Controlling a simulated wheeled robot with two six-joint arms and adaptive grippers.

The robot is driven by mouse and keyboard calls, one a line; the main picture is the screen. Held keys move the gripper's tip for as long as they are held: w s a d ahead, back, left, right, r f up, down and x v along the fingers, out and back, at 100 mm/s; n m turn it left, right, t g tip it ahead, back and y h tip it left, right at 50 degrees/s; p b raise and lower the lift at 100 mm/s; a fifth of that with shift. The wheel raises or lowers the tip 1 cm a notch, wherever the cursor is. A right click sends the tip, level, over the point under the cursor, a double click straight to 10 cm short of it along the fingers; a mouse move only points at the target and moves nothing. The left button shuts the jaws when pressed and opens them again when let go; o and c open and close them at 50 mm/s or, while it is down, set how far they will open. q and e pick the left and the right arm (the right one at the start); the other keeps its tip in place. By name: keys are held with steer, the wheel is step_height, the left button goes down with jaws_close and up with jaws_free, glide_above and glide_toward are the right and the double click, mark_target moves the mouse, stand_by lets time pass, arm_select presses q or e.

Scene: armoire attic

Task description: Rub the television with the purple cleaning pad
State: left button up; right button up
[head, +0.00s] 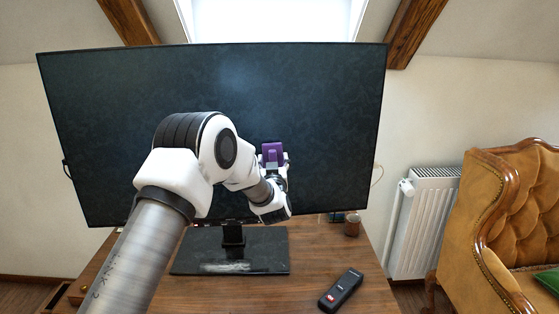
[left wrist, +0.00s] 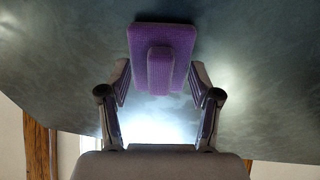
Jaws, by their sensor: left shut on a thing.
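The television (head: 110,120) is a large dark screen on a black stand (head: 232,262) on a wooden table. My left gripper (head: 272,160) is in front of the screen, right of its middle. It is shut on the purple cleaning pad (head: 272,152). In the left wrist view, the fingers of my left gripper (left wrist: 160,85) flank the handle of the purple pad (left wrist: 160,40). The pad's flat side faces the dark screen (left wrist: 260,80). I cannot tell whether the pad touches the screen. My right gripper is not in view.
A black remote (head: 341,290) lies on the wooden table (head: 270,298) at the right front. A small brown jar (head: 352,224) stands behind it. A white radiator (head: 430,220) and a tan tufted armchair (head: 510,220) stand at the right.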

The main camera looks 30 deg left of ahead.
arm_select(q)
steer(key=shift+s+a+r, duration=0.1)
steer(key=shift+s+a, duration=0.3)
steer(key=shift+a, duration=0.2)
steer(key=shift+s+a, duration=0.4)
steer(key=shift+a, duration=0.15)
steer(key=shift+s+d, duration=0.25)
steer(key=shift+s, duration=0.2)
steer(key=shift+r+v, duration=0.15)
steer(key=shift+v, duration=1.1)
steer(key=shift+r+v, duration=0.15)
steer(key=shift+v, duration=1.05)
steer(key=shift+s+f, duration=0.1)
steer(key=v, duration=0.3)
